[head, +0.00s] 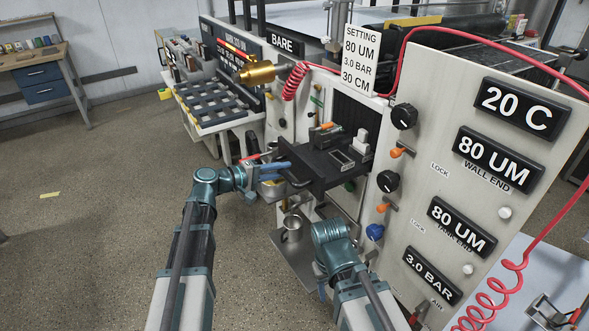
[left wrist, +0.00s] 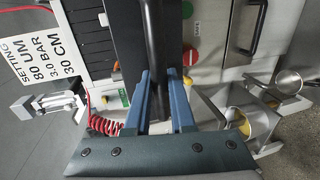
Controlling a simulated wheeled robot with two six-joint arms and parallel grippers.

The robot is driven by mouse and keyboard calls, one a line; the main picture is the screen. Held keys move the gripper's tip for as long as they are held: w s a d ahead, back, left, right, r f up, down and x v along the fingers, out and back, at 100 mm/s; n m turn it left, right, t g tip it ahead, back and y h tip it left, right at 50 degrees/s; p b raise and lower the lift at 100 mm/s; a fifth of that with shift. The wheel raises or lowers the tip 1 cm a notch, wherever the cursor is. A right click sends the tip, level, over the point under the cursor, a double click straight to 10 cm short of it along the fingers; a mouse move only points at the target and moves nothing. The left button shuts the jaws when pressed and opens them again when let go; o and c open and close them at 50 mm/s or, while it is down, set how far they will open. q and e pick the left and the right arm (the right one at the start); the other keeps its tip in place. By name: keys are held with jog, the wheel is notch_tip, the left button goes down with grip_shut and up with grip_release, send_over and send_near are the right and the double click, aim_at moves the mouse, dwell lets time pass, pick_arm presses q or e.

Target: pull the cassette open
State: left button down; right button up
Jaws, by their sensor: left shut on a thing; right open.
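The cassette (head: 325,175) is a dark drawer standing out of the front of the white machine, with small items on its top. My left gripper (head: 284,172) is at its front end, shut on the cassette's dark handle bar (head: 293,181). In the left wrist view, the blue fingers of that gripper (left wrist: 159,80) close on either side of the handle bar (left wrist: 155,40), with the dark cassette front behind it. My right gripper (head: 322,283) is open, low in front of the machine and apart from the cassette; its fingers are partly hidden by its own wrist.
A control panel (head: 450,130) with knobs and readouts stands right of the cassette. A blue-grey slotted rack (head: 215,105) sits to the left. A metal cup (head: 292,222) is below the cassette. A red coiled hose (head: 295,80) hangs above.

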pick_arm(q)
jog(key=f+v, duration=0.2)
jog(key=v, duration=0.8)
jog(key=f+v, duration=0.2)
jog(key=v, duration=0.8)
jog(key=shift+s+a, duration=0.45)
jog(key=shift+a, duration=0.1)
pick_arm(e)
jog(key=shift+s, duration=0.4)
pick_arm(q)
jog(key=shift+f, duration=0.15)
jog(key=c, duration=0.8)
grip_release()
jog(key=shift+o, duration=0.2)
jog(key=shift+a, duration=0.1)
jog(key=p+v, duration=0.2)
jog(key=v, duration=1.1)
jog(key=shift+s+a+p, duration=0.2)
jog(key=shift+a+p, duration=0.05)
jog(key=shift+p, duration=0.15)
pick_arm(e)
notch_tip(320, 180, up, 3)
jog(key=shift+f, duration=0.1)
